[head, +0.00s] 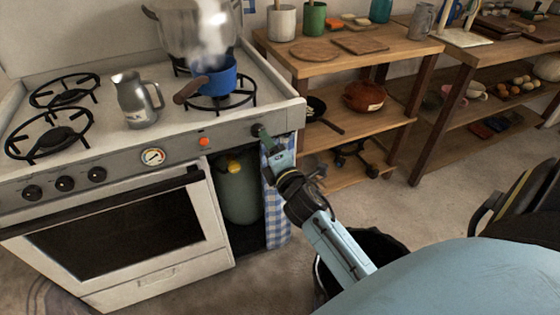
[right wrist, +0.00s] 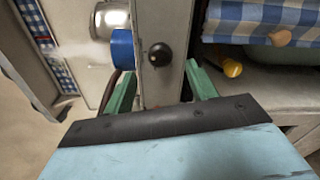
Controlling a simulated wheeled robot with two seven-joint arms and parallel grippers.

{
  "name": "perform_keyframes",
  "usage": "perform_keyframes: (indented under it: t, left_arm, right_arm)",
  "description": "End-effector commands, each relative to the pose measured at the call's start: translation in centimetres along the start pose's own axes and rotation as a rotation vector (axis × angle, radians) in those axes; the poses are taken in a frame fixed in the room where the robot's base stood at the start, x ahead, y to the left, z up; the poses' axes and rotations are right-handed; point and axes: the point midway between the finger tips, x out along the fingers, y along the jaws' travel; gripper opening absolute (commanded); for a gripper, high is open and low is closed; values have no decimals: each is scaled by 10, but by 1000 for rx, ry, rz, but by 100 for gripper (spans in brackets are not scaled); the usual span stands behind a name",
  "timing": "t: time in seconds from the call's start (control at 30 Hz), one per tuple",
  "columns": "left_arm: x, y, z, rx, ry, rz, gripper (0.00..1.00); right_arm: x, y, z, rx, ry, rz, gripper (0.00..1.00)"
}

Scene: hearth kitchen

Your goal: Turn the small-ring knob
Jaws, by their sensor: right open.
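A small black knob (head: 257,130) sits alone at the right end of the stove's front panel; no label is readable. It also shows in the right wrist view (right wrist: 160,54), on the panel just beyond my fingertips. My right gripper (head: 266,143) is at the panel, close to this knob. In the right wrist view its green fingers (right wrist: 160,72) are spread apart, with the knob lined up between them and nothing held. I cannot tell the exact gap to the knob. The knob's marker position is too small to read. My left gripper is not in view.
Several other black knobs (head: 65,183) are at the panel's left. A blue saucepan (head: 214,78) and a steaming large pot (head: 190,28) stand on the stove, with a metal jug (head: 138,100). A checked curtain (head: 277,205) hangs below my gripper, beside a green gas bottle (head: 237,187).

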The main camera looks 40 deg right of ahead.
Motion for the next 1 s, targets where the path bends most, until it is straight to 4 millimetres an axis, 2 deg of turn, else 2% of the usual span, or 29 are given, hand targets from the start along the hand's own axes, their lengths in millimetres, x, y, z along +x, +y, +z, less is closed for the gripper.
perform_keyframes:
  t: [0.03,0.2,0.4,1.0]
  left_arm:
    - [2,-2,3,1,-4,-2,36]
    - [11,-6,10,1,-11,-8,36]
    - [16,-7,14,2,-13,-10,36]
    - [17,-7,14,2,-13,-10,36]
  right_arm:
    - [-14,0,0,2,0,-5,57]
    - [-47,0,0,3,0,-4,57]
    - [-69,0,0,3,-1,-2,57]
    - [-74,0,0,1,0,0,57]
